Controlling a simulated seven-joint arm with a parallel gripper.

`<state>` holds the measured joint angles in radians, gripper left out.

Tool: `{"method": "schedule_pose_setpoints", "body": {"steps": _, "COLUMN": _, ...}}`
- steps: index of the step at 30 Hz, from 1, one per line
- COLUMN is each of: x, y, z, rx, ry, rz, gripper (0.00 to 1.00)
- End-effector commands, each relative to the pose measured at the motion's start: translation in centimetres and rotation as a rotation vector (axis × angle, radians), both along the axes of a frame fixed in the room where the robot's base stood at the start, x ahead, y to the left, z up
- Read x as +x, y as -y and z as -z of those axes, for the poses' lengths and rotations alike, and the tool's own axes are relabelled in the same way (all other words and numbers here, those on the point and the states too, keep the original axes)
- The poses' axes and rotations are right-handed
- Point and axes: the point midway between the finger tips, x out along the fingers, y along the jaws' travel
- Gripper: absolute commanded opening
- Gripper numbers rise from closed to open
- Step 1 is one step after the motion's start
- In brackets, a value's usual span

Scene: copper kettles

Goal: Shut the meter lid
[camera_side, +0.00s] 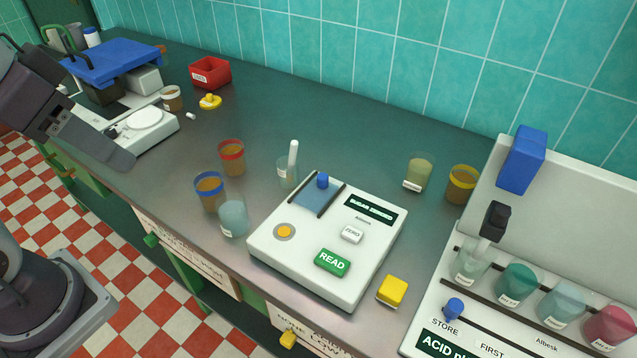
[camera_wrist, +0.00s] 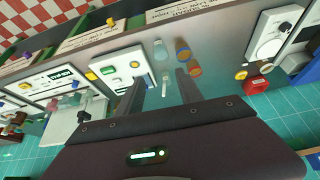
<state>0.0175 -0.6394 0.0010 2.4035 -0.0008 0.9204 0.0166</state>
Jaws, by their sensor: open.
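The meter (camera_side: 375,262) is a white box with a green READ button, a ZERO button and a dark display. Its lid (camera_side: 316,200) looks like a dark blue panel between two black rails, with a blue knob (camera_side: 322,181) at the far end. I cannot tell whether it covers an opening. A round orange spot (camera_side: 284,232) in a grey ring lies nearer the front. The meter also shows in the wrist view (camera_wrist: 122,82), beyond my fingers. My gripper (camera_wrist: 158,92) is open and empty, apart from the meter; in the side view it is at upper left.
A pale blue beaker (camera_side: 233,217), a blue-rimmed cup (camera_side: 209,192), a red-rimmed cup (camera_side: 232,158) and a glass with a white rod (camera_side: 288,172) stand left of the meter. A yellow block (camera_side: 393,290) and a white rack station (camera_side: 455,275) are right.

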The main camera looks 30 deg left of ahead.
Motion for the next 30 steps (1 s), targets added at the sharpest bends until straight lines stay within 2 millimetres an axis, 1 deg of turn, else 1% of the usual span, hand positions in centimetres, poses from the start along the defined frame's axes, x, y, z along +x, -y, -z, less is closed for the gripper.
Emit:
{"method": "schedule_pose_setpoints", "body": {"steps": 1, "x": 2.3, "y": 0.4, "z": -0.9, "rx": 0.005, "ry": -0.035, "rz": 0.027, "gripper": 0.43}}
{"method": "schedule_pose_setpoints", "body": {"steps": 2, "x": 3.9, "y": 0.7, "z": -1.4, "rx": 0.01, "ry": -0.058, "rz": 0.049, "gripper": 0.43}}
{"method": "schedule_pose_setpoints", "body": {"steps": 3, "x": 6.4, "y": 1.2, "z": -1.9, "rx": 0.016, "ry": -0.091, "rz": 0.078, "gripper": 0.43}}
{"method": "schedule_pose_setpoints", "body": {"steps": 5, "x": 10.2, "y": 2.1, "z": -2.0, "rx": 0.027, "ry": -0.141, "rz": 0.125, "gripper": 0.43}}
{"method": "schedule_pose_setpoints", "body": {"steps": 6, "x": 12.9, "y": 2.8, "z": -1.6, "rx": 0.035, "ry": -0.175, "rz": 0.157, "gripper": 0.43}}
{"method": "schedule_pose_setpoints", "body": {"steps": 7, "x": 14.9, "y": 3.5, "z": -1.1, "rx": 0.041, "ry": -0.201, "rz": 0.182, "gripper": 0.43}}
{"method": "schedule_pose_setpoints", "body": {"steps": 8, "x": 16.9, "y": 4.2, "z": -0.3, "rx": 0.047, "ry": -0.226, "rz": 0.206, "gripper": 0.43}}
{"method": "schedule_pose_setpoints", "body": {"steps": 9, "x": 19.5, "y": 5.2, "z": 1.0, "rx": 0.056, "ry": -0.262, "rz": 0.24, "gripper": 0.43}}
{"method": "schedule_pose_setpoints", "body": {"steps": 10, "x": 21.3, "y": 5.9, "z": 2.2, "rx": 0.063, "ry": -0.286, "rz": 0.264, "gripper": 0.43}}
{"method": "schedule_pose_setpoints", "body": {"steps": 11, "x": 23.0, "y": 6.7, "z": 3.6, "rx": 0.069, "ry": -0.311, "rz": 0.289, "gripper": 0.43}}
{"method": "schedule_pose_setpoints", "body": {"steps": 12, "x": 24.9, "y": 7.7, "z": 5.5, "rx": 0.077, "ry": -0.34, "rz": 0.318, "gripper": 0.43}}
{"method": "schedule_pose_setpoints", "body": {"steps": 15, "x": 28.2, "y": 9.8, "z": 10.1, "rx": 0.094, "ry": -0.4, "rz": 0.379, "gripper": 0.43}}
{"method": "schedule_pose_setpoints", "body": {"steps": 18, "x": 29.8, "y": 11.1, "z": 13.3, "rx": 0.105, "ry": -0.434, "rz": 0.416, "gripper": 0.43}}
{"method": "schedule_pose_setpoints", "body": {"steps": 20, "x": 30.2, "y": 11.5, "z": 14.4, "rx": 0.109, "ry": -0.445, "rz": 0.428, "gripper": 0.43}}
{"method": "schedule_pose_setpoints", "body": {"steps": 23, "x": 30.3, "y": 11.7, "z": 15.8, "rx": 0.109, "ry": -0.451, "rz": 0.433, "gripper": 0.43}}
{"method": "schedule_pose_setpoints", "body": {"steps": 30, "x": 30.3, "y": 11.6, "z": 20.3, "rx": 0.11, "ry": -0.451, "rz": 0.431, "gripper": 0.43}}
